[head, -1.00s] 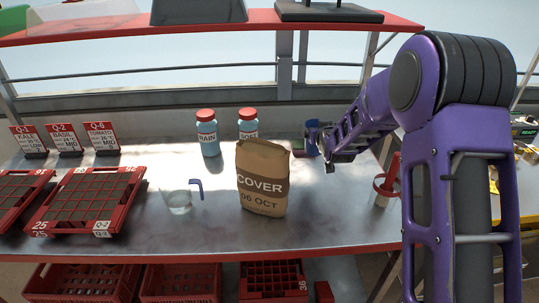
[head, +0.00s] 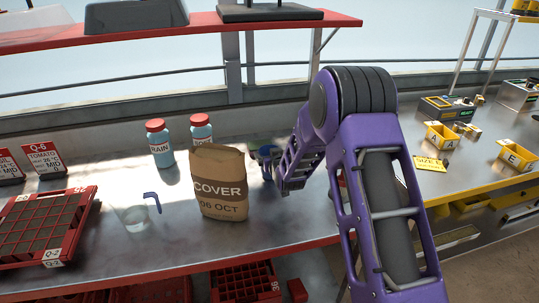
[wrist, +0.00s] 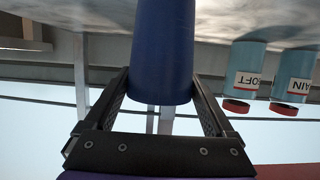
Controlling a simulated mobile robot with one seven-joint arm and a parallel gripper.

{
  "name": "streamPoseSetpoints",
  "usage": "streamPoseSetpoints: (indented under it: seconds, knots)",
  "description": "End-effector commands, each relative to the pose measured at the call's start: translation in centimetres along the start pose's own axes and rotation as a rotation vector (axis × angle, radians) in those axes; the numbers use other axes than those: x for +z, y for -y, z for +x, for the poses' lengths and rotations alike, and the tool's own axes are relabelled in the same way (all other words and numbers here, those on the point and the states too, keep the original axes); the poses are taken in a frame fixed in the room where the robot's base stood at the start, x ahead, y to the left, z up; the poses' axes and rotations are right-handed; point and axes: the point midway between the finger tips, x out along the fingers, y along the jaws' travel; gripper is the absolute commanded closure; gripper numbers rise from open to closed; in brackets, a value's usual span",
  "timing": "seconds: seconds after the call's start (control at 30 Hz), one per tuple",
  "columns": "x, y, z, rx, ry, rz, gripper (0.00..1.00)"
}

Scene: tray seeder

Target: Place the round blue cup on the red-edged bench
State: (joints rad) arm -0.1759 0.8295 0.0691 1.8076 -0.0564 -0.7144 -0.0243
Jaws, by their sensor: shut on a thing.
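The round blue cup (head: 266,153) is at the far side of the bench, right of the paper sack, partly hidden by my gripper. In the wrist view the blue cup (wrist: 163,40) fills the space between my fingers. My gripper (head: 272,172) is shut on it, with one finger on each side; it also shows in the wrist view (wrist: 162,88). The red-edged bench (head: 180,243) has a grey metal top and lies under and left of my arm. I cannot tell whether the cup touches the bench top.
A brown COVER sack (head: 219,205) stands left of my gripper. Two blue bottles (head: 160,150) stand behind it, and a clear jug (head: 134,222) is at its left. A red seed tray (head: 45,230) is further left. A yellow-edged bench (head: 480,150) is at the right.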

Motion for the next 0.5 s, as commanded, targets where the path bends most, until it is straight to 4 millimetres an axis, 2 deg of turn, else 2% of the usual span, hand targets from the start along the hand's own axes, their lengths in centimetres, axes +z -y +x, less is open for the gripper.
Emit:
streamPoseSetpoints:
  seconds: [0.1, 0.13, 0.17, 0.5]
  knots:
    - [0.44, 0.0, 0.16, 0.0, 0.0, 0.0, 0.65]
    - [0.27, 0.0, 0.09, 0.0, 0.0, 0.0, 0.06]
    - [0.24, 0.0, 0.08, 0.0, 0.0, 0.0, 0.01]
    - [-0.21, 0.0, -0.08, 0.0, 0.0, 0.0, 0.0]
